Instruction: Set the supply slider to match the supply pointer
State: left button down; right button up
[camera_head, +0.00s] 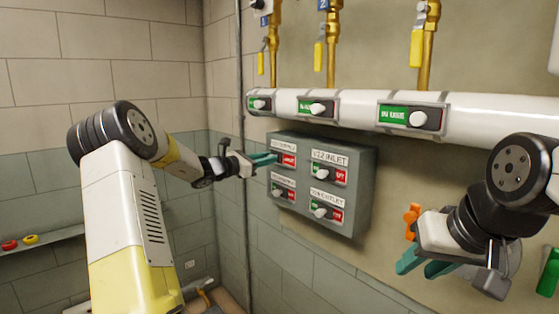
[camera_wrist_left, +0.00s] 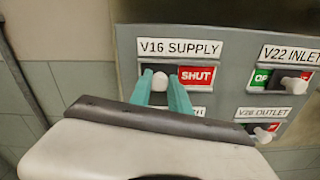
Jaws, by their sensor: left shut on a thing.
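The supply slider is in the upper left of a grey panel box (camera_head: 357,190), under the label "V16 SUPPLY" (camera_wrist_left: 181,49). Its white knob (camera_wrist_left: 160,86) sits left of the red "SHUT" field (camera_wrist_left: 197,76). My left gripper (camera_head: 274,159) is at this slider, its teal fingers (camera_wrist_left: 162,92) on either side of the knob and shut on it. The fingers hide the left part of the slot. My right gripper (camera_head: 425,267) is low at the right, fingers apart, empty. I cannot make out a supply pointer in these views.
The V22 inlet slider (camera_wrist_left: 290,81) is to the right, with two more sliders below. A white pipe (camera_head: 355,107) with several green "IN USE" sliders runs above the box. Brass pipes with yellow levers (camera_head: 416,48) rise above. An orange part (camera_head: 411,221) is near my right gripper.

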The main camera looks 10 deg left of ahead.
pick_arm(q)
jog(key=c, duration=1.2)
grip_release()
jog(key=shift+w+a, duration=0.1)
jog(key=shift+a, duration=0.15)
jog(key=v, duration=0.7)
jog(key=shift+s+a, duration=0.2)
jog(key=shift+s, duration=0.2)
jog(key=s+d+m+g+y, duration=0.2)
jog(key=s+d+m+g, duration=0.6)
jog(key=s+d+m, duration=0.75)
jog(key=s+f+m+y, duration=0.2)
jog(key=s+m, duration=0.3)
jog(key=s, duration=0.6)
jog(key=s+a+f+m+y, duration=0.1)
jog(key=s+m+y, duration=0.4)
jog(key=s, duration=0.7)
jog(key=shift+s+f+m, duration=0.25)
jog(key=shift+f+m, duration=0.3)
